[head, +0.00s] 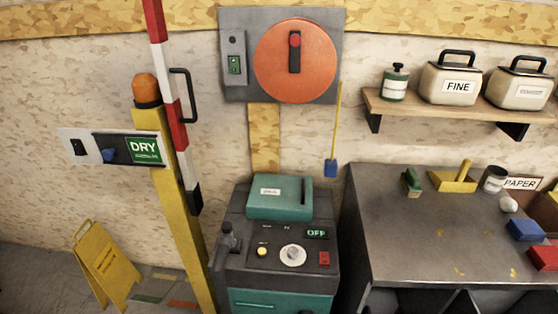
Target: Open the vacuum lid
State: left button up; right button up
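A dark grey machine with a teal lower front, which looks like the vacuum (278,262), stands at the lower middle of the head view. A teal box-like lid (280,205) with a white label sits on its top at the back and appears closed. The front panel has a green display reading OFF (317,233), a white round knob (292,254), a yellow button (262,251) and a red switch (324,258). A dark fitting (228,240) juts from its left side. Neither of my grippers is in view.
A grey workbench (420,235) with small tools and blocks stands close on the right. A yellow post (178,210) with a striped barrier bar stands on the left, near a yellow floor sign (105,265). A wall panel with an orange disc (295,60) hangs above the machine.

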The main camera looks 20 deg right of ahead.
aim_at(288, 198)
jog(key=i+j+z, duration=0.2)
jog(key=i+j, duration=0.2)
jog(key=i+j+z, duration=0.2)
jog(key=i+j, duration=0.15)
jog(key=j, duration=0.15)
